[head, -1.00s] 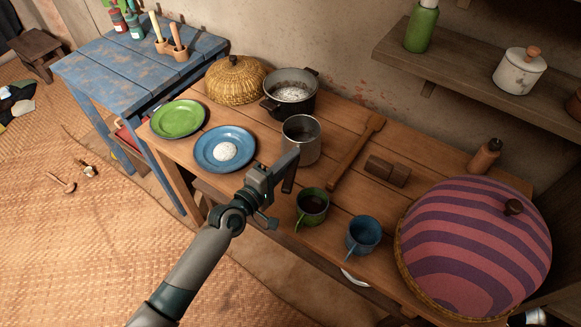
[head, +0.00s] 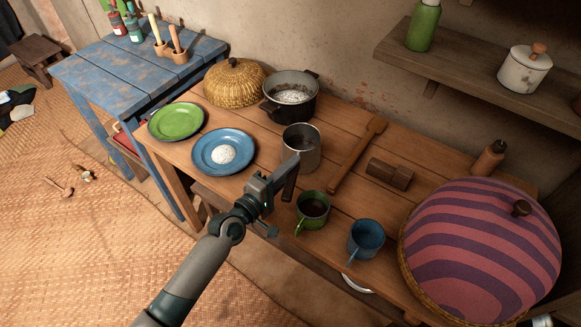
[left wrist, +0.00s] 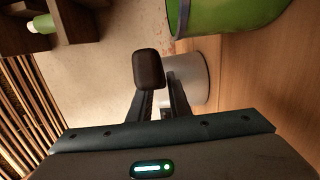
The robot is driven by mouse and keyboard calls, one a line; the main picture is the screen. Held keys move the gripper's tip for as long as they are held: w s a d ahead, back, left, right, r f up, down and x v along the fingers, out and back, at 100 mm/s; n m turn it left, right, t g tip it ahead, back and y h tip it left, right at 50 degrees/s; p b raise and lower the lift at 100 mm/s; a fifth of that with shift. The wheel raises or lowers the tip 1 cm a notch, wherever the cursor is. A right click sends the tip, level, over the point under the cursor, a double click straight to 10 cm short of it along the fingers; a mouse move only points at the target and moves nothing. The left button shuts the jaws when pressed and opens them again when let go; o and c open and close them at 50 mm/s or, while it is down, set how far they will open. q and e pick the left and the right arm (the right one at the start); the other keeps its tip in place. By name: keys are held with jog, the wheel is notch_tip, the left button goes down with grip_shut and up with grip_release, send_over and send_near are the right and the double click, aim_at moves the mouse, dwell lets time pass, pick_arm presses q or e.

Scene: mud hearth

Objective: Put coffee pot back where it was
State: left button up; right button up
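The coffee pot (head: 302,152) is a plain grey metal pot near the front middle of the wooden table, upright, with a dark handle (head: 290,181) on its near side. My left gripper (head: 284,172) is at that handle, its fingers closed around it. In the left wrist view the handle's rounded dark end (left wrist: 149,69) shows at the fingers (left wrist: 158,96), with the pot's grey wall (left wrist: 190,76) just behind. I cannot tell whether the pot touches the table. My right gripper is not in view.
A green mug (head: 313,211) and a blue mug (head: 366,240) stand right of the gripper. A blue plate (head: 203,165), green plate (head: 176,121), black cooking pot (head: 290,108) and wooden paddle (head: 350,165) are around. A striped dome (head: 480,245) fills the right end.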

pick_arm(q)
jog(key=shift+o, duration=1.3)
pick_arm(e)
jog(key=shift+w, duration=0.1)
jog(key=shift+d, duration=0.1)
